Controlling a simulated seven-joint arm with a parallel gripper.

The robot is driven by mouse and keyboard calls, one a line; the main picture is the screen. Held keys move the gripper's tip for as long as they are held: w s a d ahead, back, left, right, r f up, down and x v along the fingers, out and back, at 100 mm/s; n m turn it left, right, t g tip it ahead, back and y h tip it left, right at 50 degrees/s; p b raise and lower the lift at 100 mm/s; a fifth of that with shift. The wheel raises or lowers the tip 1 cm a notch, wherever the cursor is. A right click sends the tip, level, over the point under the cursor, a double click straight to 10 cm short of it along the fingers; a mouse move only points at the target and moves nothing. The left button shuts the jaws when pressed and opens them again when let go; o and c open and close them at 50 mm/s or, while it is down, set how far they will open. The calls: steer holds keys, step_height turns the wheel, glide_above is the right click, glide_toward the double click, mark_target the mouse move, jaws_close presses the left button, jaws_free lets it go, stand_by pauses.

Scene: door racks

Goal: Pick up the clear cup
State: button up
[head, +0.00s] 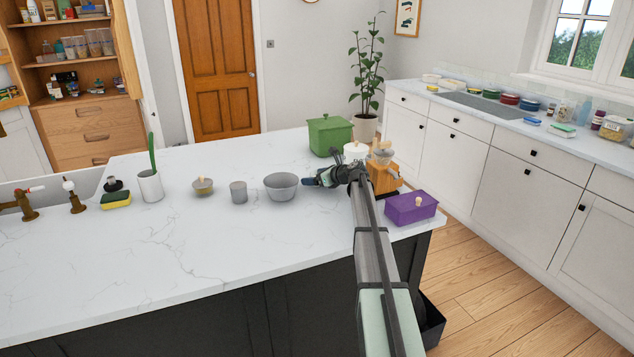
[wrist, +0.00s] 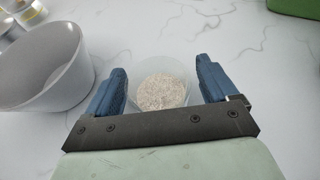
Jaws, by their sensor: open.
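The clear cup (wrist: 162,82) stands in the wrist view with grainy beige contents inside. My gripper (wrist: 161,72) is open, with one blue finger on each side of the cup. A small gap seems to show on the right; on the left I cannot tell whether the finger touches. In the head view my gripper (head: 310,181) is low over the island counter, just right of the grey bowl. I cannot make out the cup there; my gripper seems to hide it.
The grey bowl (head: 282,186) is close on the left; it also shows in the wrist view (wrist: 42,62). A grey cup (head: 238,192) stands farther left. A green box (head: 330,136), wooden grinder (head: 383,178) and purple box (head: 411,208) stand around my arm. The front counter (head: 200,250) is clear.

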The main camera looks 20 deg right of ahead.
steer(key=shift+w+a, duration=0.1)
steer(key=c, duration=1.1)
